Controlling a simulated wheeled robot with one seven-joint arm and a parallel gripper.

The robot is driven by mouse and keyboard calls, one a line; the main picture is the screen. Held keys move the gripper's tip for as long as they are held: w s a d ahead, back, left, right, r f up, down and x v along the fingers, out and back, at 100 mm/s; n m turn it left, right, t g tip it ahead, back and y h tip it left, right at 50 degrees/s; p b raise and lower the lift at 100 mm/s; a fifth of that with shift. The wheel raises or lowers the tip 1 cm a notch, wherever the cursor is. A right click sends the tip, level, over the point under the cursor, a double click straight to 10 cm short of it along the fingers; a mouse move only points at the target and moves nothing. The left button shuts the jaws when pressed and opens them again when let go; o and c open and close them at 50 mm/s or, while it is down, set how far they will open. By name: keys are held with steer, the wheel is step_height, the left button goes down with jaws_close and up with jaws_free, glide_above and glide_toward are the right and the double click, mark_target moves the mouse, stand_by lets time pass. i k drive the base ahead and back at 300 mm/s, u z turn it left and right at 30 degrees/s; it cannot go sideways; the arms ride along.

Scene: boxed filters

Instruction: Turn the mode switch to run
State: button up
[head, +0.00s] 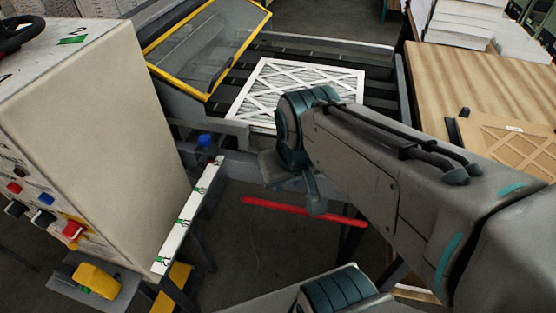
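The control cabinet (110,110) stands at the left, its control face turned to the left edge and seen at a steep slant. On that face are a black knob (15,208), another black knob (43,217), a red button (14,187), a blue button (46,198) and a red handle on yellow (73,230). I cannot tell which one is the mode switch or read its setting. My gripper (296,188) hangs at the end of my arm, right of the cabinet and well apart from its controls. Its fingers are partly hidden and seen edge-on, and I see nothing held.
A conveyor (375,95) carries a white-framed filter (285,85) behind my arm, beside a yellow-framed clear guard (205,45). A white ledge with green marks (190,215) and a yellow object (97,280) are near the cabinet. A wooden table (490,90) is at right.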

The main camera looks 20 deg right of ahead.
mark_target(43, 219)
steer(key=u, duration=2.1)
steer(key=k, duration=0.6)
steer(key=u, duration=0.85)
steer(key=i, duration=0.7)
steer(key=z, duration=0.6)
steer(key=i, duration=0.55)
steer(key=z, duration=0.55)
